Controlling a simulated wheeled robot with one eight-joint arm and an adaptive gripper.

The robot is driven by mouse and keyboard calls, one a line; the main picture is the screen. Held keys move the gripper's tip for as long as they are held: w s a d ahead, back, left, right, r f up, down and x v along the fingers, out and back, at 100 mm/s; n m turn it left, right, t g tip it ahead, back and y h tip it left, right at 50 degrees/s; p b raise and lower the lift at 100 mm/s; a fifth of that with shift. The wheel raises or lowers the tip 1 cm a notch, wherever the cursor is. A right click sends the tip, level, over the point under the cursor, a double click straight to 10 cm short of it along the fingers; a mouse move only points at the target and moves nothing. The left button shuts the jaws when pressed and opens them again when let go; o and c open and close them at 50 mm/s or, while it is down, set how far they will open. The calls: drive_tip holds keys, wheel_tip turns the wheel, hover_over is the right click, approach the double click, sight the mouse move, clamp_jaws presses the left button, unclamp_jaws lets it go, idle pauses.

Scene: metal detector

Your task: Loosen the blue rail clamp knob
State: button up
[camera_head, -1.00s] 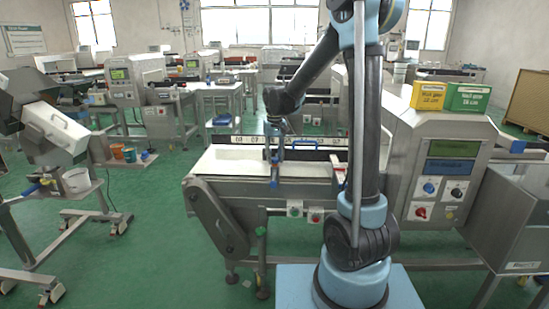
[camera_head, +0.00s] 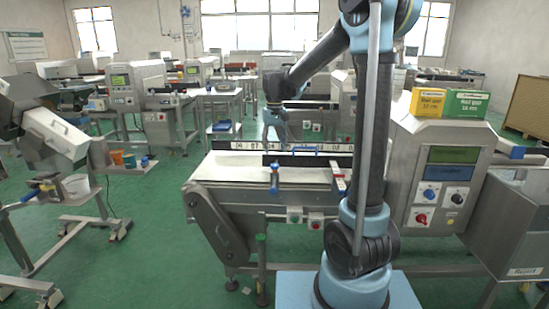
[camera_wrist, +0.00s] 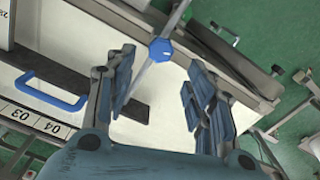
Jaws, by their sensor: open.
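The blue rail clamp knob (camera_head: 274,178) stands at the front edge of the white conveyor belt. In the wrist view the knob (camera_wrist: 160,49) is a faceted blue cap on a thin metal rod, beyond and between my fingertips. My gripper (camera_head: 272,134) is above and behind the knob in the head view, pointing down. In the wrist view my gripper (camera_wrist: 158,88) has its two fingers spread with nothing between them, apart from the knob.
A numbered white scale (camera_head: 235,146) runs along the belt's back edge. The detector cabinet (camera_head: 440,150) with knobs and screens stands right, with yellow (camera_head: 427,102) and green (camera_head: 466,103) boxes on top. A tilted machine (camera_head: 50,130) stands left; green floor lies between.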

drive_tip(key=shift+r, duration=2.3)
drive_tip(key=s+d+f+m+t, duration=0.1)
drive_tip(key=s+d+f, duration=0.2)
drive_tip(key=s+d, duration=1.3)
drive_tip(key=s+d+f+m, duration=0.1)
drive_tip(key=s+d+f, duration=0.1)
drive_tip(key=s+f, duration=0.4)
drive_tip(key=s+d+f+m+t, duration=0.1)
drive_tip(key=s+d+f, duration=0.2)
drive_tip(key=s+f, duration=0.3)
drive_tip(key=s, duration=0.4)
drive_tip(key=shift+f, duration=0.2)
